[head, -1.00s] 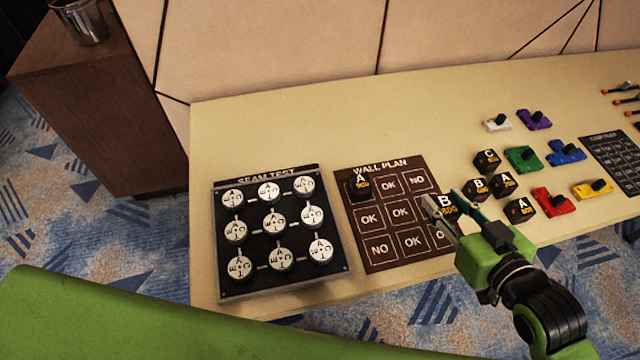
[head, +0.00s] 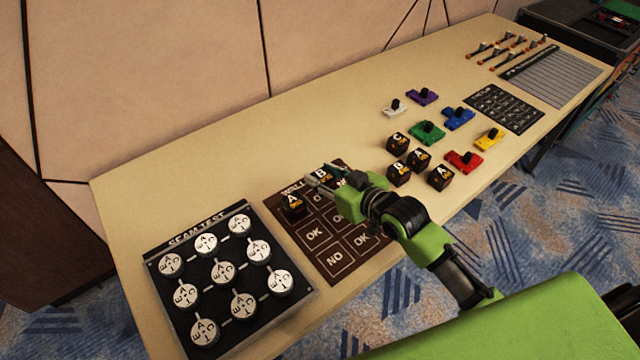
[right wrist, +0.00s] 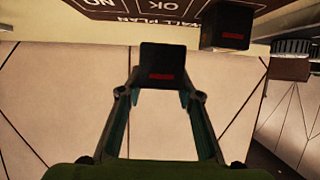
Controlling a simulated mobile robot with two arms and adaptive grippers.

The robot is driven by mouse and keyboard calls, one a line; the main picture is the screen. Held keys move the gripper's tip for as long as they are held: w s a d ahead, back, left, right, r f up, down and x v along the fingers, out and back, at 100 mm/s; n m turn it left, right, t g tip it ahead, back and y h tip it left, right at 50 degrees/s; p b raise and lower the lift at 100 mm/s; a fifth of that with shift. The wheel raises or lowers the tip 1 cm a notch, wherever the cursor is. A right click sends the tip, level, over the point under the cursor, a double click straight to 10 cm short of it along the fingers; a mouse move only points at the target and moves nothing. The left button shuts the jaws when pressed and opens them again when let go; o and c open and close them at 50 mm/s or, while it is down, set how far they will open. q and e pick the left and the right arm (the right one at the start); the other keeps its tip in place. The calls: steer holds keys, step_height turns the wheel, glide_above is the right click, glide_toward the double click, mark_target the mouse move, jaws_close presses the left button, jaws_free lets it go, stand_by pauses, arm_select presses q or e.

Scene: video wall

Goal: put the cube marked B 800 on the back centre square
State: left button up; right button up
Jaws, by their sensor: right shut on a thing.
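The black cube marked B (head: 322,175) is between the fingers of my right gripper (head: 322,184); its orange number is too small to read surely. It also shows held in the right wrist view (right wrist: 163,66). My right gripper is shut on it near the back edge of the brown wall plan board (head: 328,260), around the back centre square marked OK (head: 318,199). I cannot tell whether the cube touches the board. A cube marked A (head: 293,206) sits on the back left square, and also shows in the right wrist view (right wrist: 227,27). My left gripper is not in view.
The seam test panel (head: 152,262) with round white knobs lies left of the board. Several black cubes, such as one marked A (head: 440,178), stand to the right near coloured pieces like the red one (head: 464,162). The table behind the board is clear.

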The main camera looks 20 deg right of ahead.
steer(key=shift+w+a+f, duration=0.1)
steer(key=shift+w+f, duration=0.4)
steer(key=shift+f, duration=0.1)
steer(key=shift+w+f, duration=0.2)
steer(key=shift+f, duration=1.6)
steer(key=shift+f, duration=0.15)
steer(key=o, duration=1.1)
steer(key=shift+o, duration=0.2)
steer(key=shift+s+r, duration=0.2)
steer(key=shift+s, duration=0.1)
steer(key=v, duration=1.1)
steer(key=shift+s+r, duration=0.1)
steer(key=shift+s, duration=0.1)
